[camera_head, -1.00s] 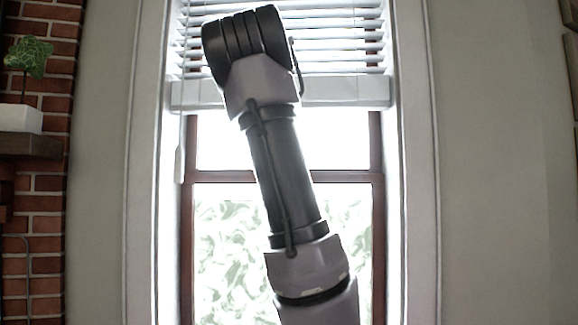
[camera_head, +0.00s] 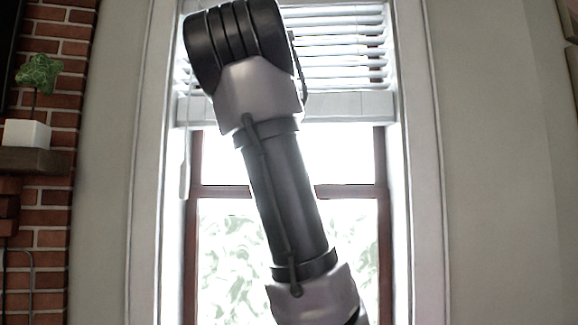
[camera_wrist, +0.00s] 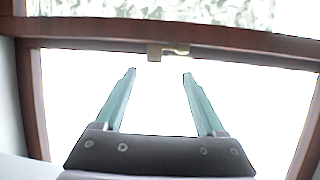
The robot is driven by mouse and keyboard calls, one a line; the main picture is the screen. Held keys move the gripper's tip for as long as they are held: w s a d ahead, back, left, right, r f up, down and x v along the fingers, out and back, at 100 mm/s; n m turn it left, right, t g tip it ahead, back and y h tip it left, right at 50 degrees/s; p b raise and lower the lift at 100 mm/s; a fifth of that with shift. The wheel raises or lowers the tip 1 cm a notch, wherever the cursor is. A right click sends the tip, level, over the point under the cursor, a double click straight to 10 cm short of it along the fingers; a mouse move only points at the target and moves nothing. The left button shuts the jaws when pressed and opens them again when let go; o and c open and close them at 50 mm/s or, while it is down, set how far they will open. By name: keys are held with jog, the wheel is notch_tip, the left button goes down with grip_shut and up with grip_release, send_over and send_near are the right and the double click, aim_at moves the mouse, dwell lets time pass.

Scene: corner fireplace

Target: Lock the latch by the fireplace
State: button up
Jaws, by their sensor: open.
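No contact with the latch is visible. In the head view my arm crosses in front of the window (camera_head: 220,250), and the latch and gripper do not show.
White blinds (camera_head: 345,60) cover the window's top. A brick wall (camera_head: 50,215) with a wooden mantel (camera_head: 40,160) and a plant in a white pot (camera_head: 27,133) stands at the left. The plain wall (camera_head: 500,170) right of the window is clear.

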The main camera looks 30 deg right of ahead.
jog(key=shift+v, duration=1.95)
jog(key=s+a+f+n+g+y, duration=0.3)
jog(key=s+a+f+y, duration=0.8)
jog(key=s+a+f, duration=1)
jog(key=a+f+n, duration=0.1)
jog(key=a, duration=0.2)
jog(key=shift+a, duration=0.3)
